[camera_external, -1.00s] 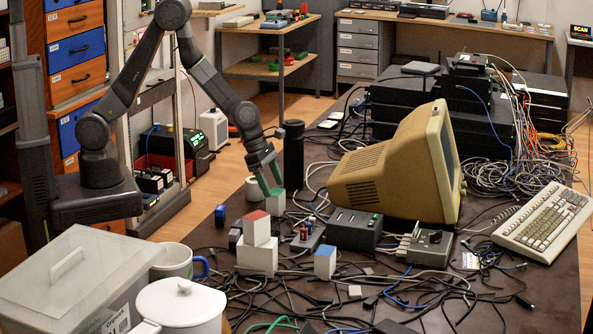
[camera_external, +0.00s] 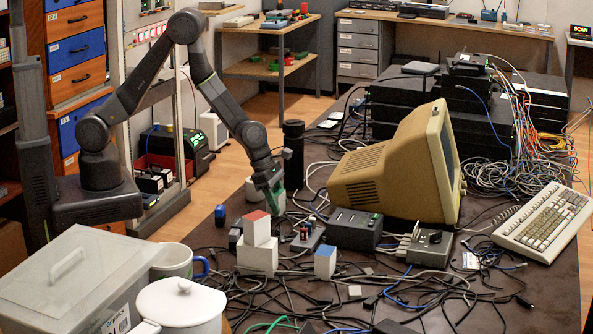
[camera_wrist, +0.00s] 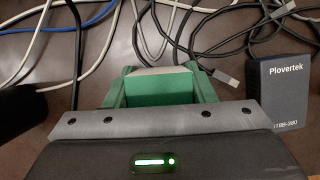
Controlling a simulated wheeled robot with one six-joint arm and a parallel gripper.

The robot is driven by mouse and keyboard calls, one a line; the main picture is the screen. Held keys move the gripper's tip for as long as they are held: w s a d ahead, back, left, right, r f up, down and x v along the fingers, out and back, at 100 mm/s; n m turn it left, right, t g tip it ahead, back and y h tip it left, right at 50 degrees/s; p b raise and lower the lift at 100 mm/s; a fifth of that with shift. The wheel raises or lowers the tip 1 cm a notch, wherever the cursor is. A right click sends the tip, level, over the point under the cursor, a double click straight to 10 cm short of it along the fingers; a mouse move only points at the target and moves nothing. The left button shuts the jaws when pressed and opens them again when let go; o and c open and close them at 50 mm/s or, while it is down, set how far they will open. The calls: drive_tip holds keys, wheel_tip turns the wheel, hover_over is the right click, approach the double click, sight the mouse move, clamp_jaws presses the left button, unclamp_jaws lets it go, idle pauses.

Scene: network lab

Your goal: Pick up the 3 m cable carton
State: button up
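A small carton with a green top and pale sides (camera_wrist: 158,88) stands on the dark table left of the beige monitor; in the external view its pale lower part (camera_external: 277,203) shows. No length label is readable. My gripper (camera_external: 273,187) is lowered over it. In the wrist view its green fingers (camera_wrist: 160,82) lie on either side of the carton, close against it; whether they press on it I cannot tell. A red-topped carton (camera_external: 256,229) sits on a larger white block (camera_external: 257,258). A blue-topped carton (camera_external: 325,263) stands apart to the right.
Loose cables lie all around. A black cylinder (camera_external: 293,160) stands just behind my gripper, and the beige monitor (camera_external: 385,175) is to the right. A dark Plovertek box (camera_wrist: 276,92) lies right of the fingers in the wrist view. A mug (camera_external: 173,262) and white pot (camera_external: 180,305) stand in front.

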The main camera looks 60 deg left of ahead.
drive_tip(key=c, duration=0.4)
